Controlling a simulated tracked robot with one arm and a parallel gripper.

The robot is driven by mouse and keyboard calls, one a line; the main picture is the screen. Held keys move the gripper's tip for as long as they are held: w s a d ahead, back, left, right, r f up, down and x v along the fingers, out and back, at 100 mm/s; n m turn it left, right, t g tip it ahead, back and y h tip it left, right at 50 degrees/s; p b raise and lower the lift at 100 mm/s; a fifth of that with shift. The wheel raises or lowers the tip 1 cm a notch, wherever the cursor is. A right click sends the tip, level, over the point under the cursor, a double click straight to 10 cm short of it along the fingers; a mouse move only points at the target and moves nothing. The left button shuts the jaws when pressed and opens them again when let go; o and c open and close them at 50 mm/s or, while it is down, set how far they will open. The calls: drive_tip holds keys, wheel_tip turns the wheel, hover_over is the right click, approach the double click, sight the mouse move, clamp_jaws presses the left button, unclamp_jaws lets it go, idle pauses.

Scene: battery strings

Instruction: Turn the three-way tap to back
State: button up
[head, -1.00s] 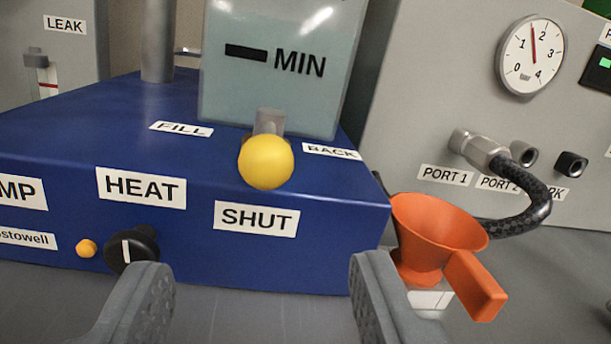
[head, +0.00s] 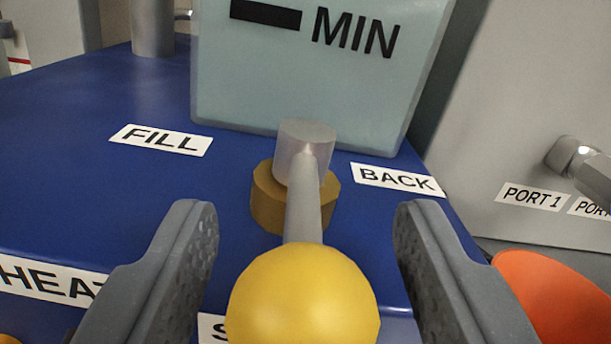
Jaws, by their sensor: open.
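The three-way tap has a brass hex base (head: 266,205), a grey metal hub (head: 306,140), and a lever (head: 304,210) ending in a yellow ball knob (head: 303,298). The lever points toward me, over the partly hidden SHUT label (head: 210,328). The FILL label (head: 161,140) is left of the tap and the BACK label (head: 397,179) is right of it. My gripper (head: 307,225) is open, with one finger on each side of the lever. A gap shows between each finger and the lever, and it holds nothing.
A translucent tank (head: 300,85) marked MIN stands right behind the tap on the blue housing (head: 75,150). An orange funnel (head: 555,295) is at the lower right. A grey panel with a PORT 1 label (head: 532,197) and a metal fitting (head: 580,165) is at the right.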

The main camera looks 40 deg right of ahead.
drive_tip(key=shift+w+d, duration=0.35)
drive_tip(key=shift+w, duration=0.2)
